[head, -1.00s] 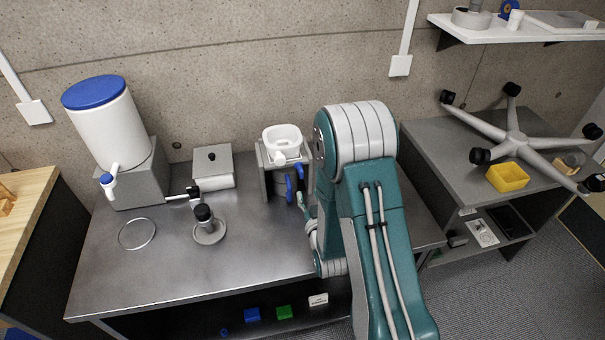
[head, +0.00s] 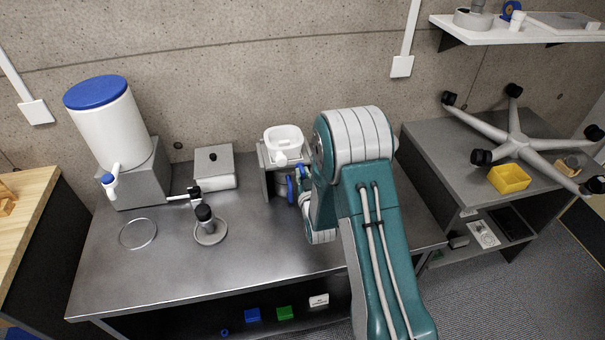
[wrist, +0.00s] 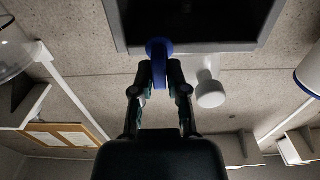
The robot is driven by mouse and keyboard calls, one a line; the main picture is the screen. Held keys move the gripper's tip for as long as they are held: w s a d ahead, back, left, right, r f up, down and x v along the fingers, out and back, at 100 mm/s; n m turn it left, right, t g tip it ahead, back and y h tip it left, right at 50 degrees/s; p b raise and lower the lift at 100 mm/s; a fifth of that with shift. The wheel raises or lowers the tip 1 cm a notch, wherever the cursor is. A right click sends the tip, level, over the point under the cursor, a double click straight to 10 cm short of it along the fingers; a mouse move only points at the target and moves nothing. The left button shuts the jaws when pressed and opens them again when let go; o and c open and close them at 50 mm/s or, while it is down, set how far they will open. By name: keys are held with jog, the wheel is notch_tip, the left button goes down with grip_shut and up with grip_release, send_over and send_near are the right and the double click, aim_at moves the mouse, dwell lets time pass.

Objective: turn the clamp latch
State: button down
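The clamp latch (wrist: 158,68) is a blue handle with a round top, under the dark underside of the grey stand in the wrist view. In the head view, the blue latch (head: 291,189) shows at the right front of the grey stand (head: 268,182), which carries a white hopper (head: 284,136). My gripper (wrist: 159,76) has its two dark fingers drawn in on either side of the latch, with no clear gap showing. In the head view, my arm hides most of the gripper and part of the stand's right side.
On the bench (head: 160,258) to the left are a white tank (head: 110,125) with a blue lid, a grey lidded box (head: 214,165), a black-knobbed post (head: 206,226) and a metal ring (head: 138,233). A white spout (wrist: 209,88) hangs right of my fingers. The bench's front middle is clear.

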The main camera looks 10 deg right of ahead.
jog(key=shift+m, duration=0.3)
jog(key=m, duration=0.3)
jog(key=shift+d+m, duration=0.1)
jog(key=shift+m, duration=0.2)
jog(key=m, duration=0.4)
jog(key=shift+d+m, duration=0.15)
jog(key=shift+m, duration=0.15)
jog(key=shift+d+f+m, duration=0.1)
jog(key=shift+f+m, duration=0.05)
jog(key=shift+m, duration=1.35)
jog(key=shift+f+m, duration=0.15)
jog(key=shift+m, duration=1.35)
jog(key=shift+d+f+m, duration=0.1)
jog(key=shift+f+m, duration=0.05)
jog(key=shift+m, duration=1.35)
jog(key=c, duration=0.7)
grip_release()
